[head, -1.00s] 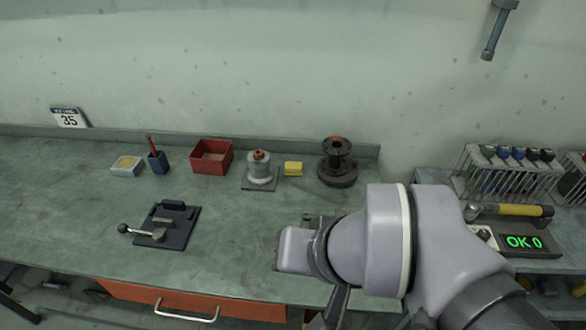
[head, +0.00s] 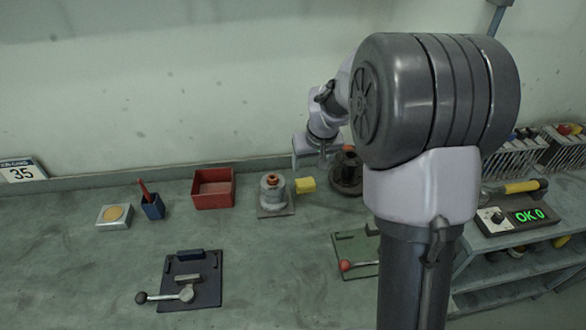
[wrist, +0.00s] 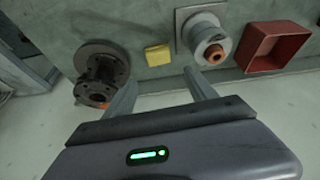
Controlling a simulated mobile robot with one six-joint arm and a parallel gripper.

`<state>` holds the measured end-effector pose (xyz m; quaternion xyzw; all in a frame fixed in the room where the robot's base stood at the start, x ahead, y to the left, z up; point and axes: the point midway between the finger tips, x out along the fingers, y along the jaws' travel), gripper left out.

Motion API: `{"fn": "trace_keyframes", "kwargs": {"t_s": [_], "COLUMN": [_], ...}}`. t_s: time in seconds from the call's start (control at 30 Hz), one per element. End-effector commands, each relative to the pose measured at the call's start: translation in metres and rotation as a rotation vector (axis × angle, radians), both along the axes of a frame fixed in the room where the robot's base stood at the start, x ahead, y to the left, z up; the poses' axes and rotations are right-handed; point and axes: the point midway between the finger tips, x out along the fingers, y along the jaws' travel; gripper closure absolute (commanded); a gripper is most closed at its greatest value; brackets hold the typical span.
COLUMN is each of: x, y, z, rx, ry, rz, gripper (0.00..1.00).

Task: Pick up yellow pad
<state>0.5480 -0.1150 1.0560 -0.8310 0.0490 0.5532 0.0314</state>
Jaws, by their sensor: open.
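The yellow pad (head: 305,185) is a small block on the bench, just right of the grey cylinder with the orange top in the head view. It also shows in the wrist view (wrist: 158,55), lying between the dark flanged part and the cylinder. My gripper (wrist: 160,77) is open and empty. Its two fingers are spread, and in the wrist picture the pad appears just beyond the gap between their tips. It is not touching the pad. In the head view my arm hides most of the gripper's fingers.
The grey cylinder on its plate (head: 272,190) and the dark flanged part (head: 345,172) flank the pad closely. A red bin (head: 213,189), blue cup (head: 152,207) and white box (head: 114,216) stand leftward. The wall rises right behind.

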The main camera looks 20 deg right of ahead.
Motion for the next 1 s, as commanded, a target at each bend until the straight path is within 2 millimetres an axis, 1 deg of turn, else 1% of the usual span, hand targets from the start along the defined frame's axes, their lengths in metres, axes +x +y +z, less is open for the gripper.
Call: {"fn": "trace_keyframes", "kwargs": {"t_s": [0.03, 0.1, 0.2, 0.3, 0.47, 0.67, 0.73, 0.9, 0.97, 1.0], "x": [0.005, 0.013, 0.024, 0.031, 0.036, 0.051, 0.054, 0.054, 0.054, 0.054], "y": [0.0, -0.001, -0.002, -0.003, -0.004, -0.008, -0.009, -0.009, -0.009, -0.009], "z": [-0.022, -0.042, -0.066, -0.079, -0.091, -0.128, -0.133, -0.13, -0.13, -0.13], "rx": [0.002, 0.002, 0.001, 0.002, 0.002, 0.003, 0.003, 0.002, 0.002, 0.002], "ry": [0.004, 0.005, 0.003, 0.002, 0.001, 0.003, 0.002, 0.001, 0.001, 0.001], "rz": [-0.001, -0.001, 0.0, -0.001, -0.001, -0.001, -0.001, -0.001, -0.001, -0.001], "gripper": [0.35, 0.35, 0.35, 0.35, 0.35, 0.35, 0.35, 0.35, 0.46, 0.54]}}
